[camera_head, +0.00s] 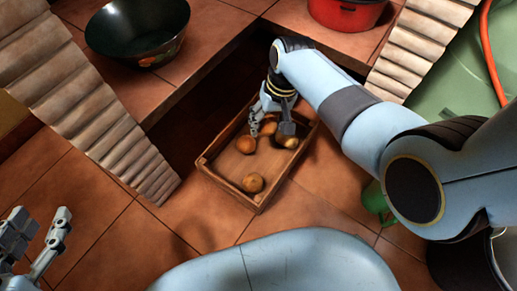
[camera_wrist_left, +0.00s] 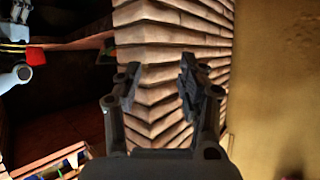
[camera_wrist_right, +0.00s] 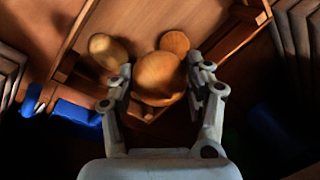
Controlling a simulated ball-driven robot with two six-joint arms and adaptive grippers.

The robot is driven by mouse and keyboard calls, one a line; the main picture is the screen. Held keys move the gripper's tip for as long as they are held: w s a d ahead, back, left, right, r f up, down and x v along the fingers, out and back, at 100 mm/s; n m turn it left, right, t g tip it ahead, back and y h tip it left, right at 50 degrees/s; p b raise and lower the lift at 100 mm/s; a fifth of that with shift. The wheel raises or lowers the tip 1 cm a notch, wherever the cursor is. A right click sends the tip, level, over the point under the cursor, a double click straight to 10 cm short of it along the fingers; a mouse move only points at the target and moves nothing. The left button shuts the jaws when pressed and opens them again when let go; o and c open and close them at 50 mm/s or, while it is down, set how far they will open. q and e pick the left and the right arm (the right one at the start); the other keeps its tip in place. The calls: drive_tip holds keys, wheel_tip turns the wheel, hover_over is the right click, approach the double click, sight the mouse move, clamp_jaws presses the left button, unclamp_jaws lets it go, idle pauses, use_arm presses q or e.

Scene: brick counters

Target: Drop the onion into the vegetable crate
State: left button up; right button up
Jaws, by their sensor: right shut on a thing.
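The vegetable crate (camera_head: 231,188) is a shallow wooden tray on the tiled floor, with several round brown vegetables in it. My right gripper (camera_head: 271,127) points down over the crate's far part. In the right wrist view its fingers (camera_wrist_right: 160,88) are closed around a round tan onion (camera_wrist_right: 158,74), with two more vegetables (camera_wrist_right: 108,48) (camera_wrist_right: 175,42) beyond it. Whether the onion touches the crate is unclear. My left gripper (camera_head: 42,232) is open and empty at the lower left, also open in the left wrist view (camera_wrist_left: 158,88).
A dark wok (camera_head: 138,30) and a red pot (camera_head: 345,12) stand on the tiled counter behind. Corrugated brick pillars (camera_head: 85,95) (camera_head: 425,40) flank the space left and right. A green item (camera_head: 375,198) lies right of the crate.

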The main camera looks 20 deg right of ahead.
drive_tip(key=shift+f+b, duration=0.45)
drive_tip(key=shift+f, duration=0.25)
use_arm(q)
drive_tip(key=shift+w+d+r+m+t+h, duration=0.15)
drive_tip(key=shift+w+r+t, duration=0.35)
drive_tip(key=shift+r, duration=0.25)
drive_tip(key=shift+w+d+r+m+t+h, duration=0.1)
drive_tip(key=shift+w+r+t, duration=0.25)
drive_tip(key=shift+r+t, duration=0.3)
drive_tip(key=shift+w+d+r+m+t+h, duration=0.15)
drive_tip(key=shift+w+r+t, duration=0.3)
drive_tip(key=shift+r, duration=0.4)
use_arm(e)
drive_tip(key=shift+f, duration=0.15)
drive_tip(key=o, duration=1.2)
drive_tip(key=shift+o, duration=0.2)
wheel_tip(320, 180, up, 12)
drive_tip(key=d, duration=0.2)
drive_tip(key=shift+s, duration=0.15)
drive_tip(key=shift+d+f, duration=0.1)
